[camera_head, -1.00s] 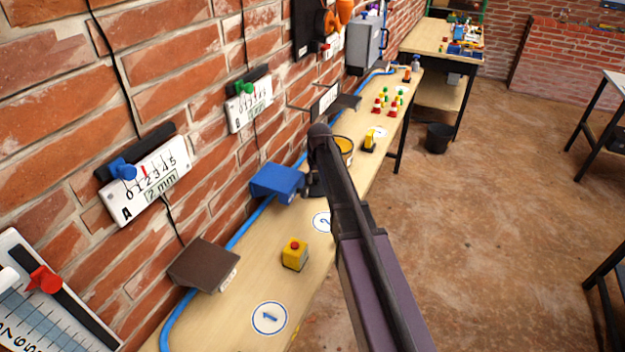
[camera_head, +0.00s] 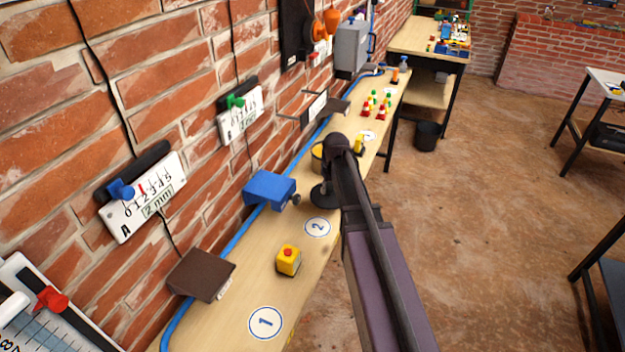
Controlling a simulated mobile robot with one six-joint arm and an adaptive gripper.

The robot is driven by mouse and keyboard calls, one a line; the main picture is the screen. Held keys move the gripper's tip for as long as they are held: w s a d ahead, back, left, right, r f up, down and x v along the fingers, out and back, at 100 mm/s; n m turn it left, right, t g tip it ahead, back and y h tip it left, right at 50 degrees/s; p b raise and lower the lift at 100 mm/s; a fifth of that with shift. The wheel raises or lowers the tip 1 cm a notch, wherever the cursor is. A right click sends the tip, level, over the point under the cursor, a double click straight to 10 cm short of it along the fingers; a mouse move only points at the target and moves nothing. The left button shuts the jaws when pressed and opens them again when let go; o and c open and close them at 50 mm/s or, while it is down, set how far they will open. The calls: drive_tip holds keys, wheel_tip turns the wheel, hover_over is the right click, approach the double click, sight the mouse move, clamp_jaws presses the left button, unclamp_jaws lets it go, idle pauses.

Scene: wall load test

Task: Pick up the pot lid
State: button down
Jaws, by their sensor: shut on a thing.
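A dark, round, flat thing that looks like the pot lid (camera_head: 323,198) is at my gripper (camera_head: 325,181), over the bench near the white disc marked 2. My gripper is small and dark in this view and is shut on the lid from above. The fingertips are hard to make out against the dark arm. I cannot tell whether the lid touches the bench top or is just above it.
A blue box-like bracket (camera_head: 269,189) on the wall is close left of the lid. A yellow box with a red button (camera_head: 289,260) stands nearer on the bench (camera_head: 235,320). A yellow tub (camera_head: 317,155) is behind the lid, partly hidden. Brick wall borders the left.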

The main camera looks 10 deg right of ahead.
drive_tip(key=shift+s+d+r, duration=0.1)
drive_tip(key=shift+s+d, duration=0.45)
drive_tip(key=shift+s, duration=0.25)
drive_tip(key=shift+s+d+r, duration=0.1)
drive_tip(key=shift+s+d, duration=0.4)
drive_tip(key=shift+s, duration=0.3)
drive_tip(key=shift+s+d+r, duration=0.1)
drive_tip(key=shift+s+d, duration=0.45)
drive_tip(key=shift+s, duration=0.25)
drive_tip(key=shift+s, duration=0.15)
